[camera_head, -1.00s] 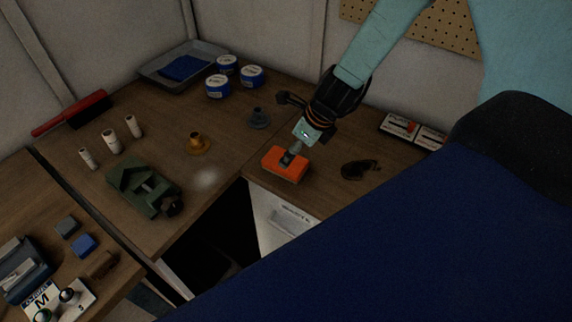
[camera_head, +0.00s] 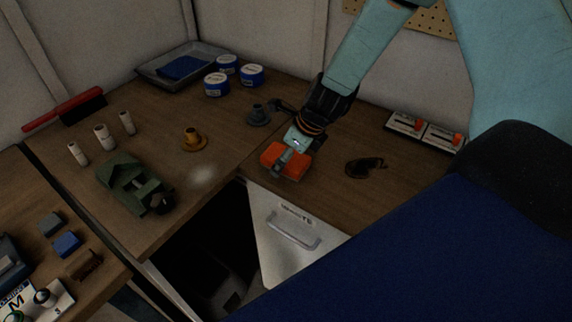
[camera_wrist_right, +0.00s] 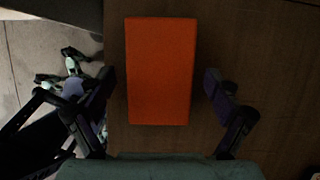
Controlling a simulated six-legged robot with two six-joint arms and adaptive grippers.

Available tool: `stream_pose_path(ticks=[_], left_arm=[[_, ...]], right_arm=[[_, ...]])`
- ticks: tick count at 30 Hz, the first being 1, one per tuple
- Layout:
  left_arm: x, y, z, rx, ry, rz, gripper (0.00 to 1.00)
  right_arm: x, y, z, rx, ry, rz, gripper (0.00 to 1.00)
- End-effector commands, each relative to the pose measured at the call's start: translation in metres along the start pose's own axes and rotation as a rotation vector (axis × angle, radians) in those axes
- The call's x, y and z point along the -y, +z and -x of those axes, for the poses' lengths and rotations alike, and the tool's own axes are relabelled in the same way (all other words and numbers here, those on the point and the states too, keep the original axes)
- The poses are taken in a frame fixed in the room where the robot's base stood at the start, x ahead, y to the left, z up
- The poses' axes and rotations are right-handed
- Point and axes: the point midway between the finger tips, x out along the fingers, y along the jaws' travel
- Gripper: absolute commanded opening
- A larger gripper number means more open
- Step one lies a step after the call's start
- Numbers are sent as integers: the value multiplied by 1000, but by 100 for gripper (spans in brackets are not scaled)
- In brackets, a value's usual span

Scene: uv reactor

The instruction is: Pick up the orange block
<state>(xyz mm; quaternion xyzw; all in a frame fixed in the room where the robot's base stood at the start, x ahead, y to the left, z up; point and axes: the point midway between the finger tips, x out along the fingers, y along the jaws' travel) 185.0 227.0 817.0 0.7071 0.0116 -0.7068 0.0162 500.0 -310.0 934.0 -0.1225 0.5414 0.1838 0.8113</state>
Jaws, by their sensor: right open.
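The orange block (camera_head: 272,155) lies on the wooden workbench near its front edge. My right gripper (camera_head: 283,165) is over the block in the head view and hides part of its top. In the right wrist view the orange block (camera_wrist_right: 160,72) lies between the two open fingers of my right gripper (camera_wrist_right: 160,90). One finger is on each side, with a visible gap to the block. My left gripper is not in view.
A dark flat object (camera_head: 366,167) lies right of the block. A brass fitting (camera_head: 193,139) and a grey fitting (camera_head: 258,115) stand to its left. A green vise (camera_head: 136,185) is farther left. The bench edge (camera_head: 310,205) is close in front of the block.

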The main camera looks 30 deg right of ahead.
Motion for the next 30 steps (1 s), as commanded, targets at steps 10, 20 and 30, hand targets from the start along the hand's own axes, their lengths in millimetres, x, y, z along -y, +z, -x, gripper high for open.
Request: stream_pose_path(ticks=[10,20,30], left_arm=[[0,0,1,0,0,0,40],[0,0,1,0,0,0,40],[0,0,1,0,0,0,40]], right_arm=[[0,1,1,0,0,0,78],[0,0,1,0,0,-1,50],[0,0,1,1,0,-1,30]])
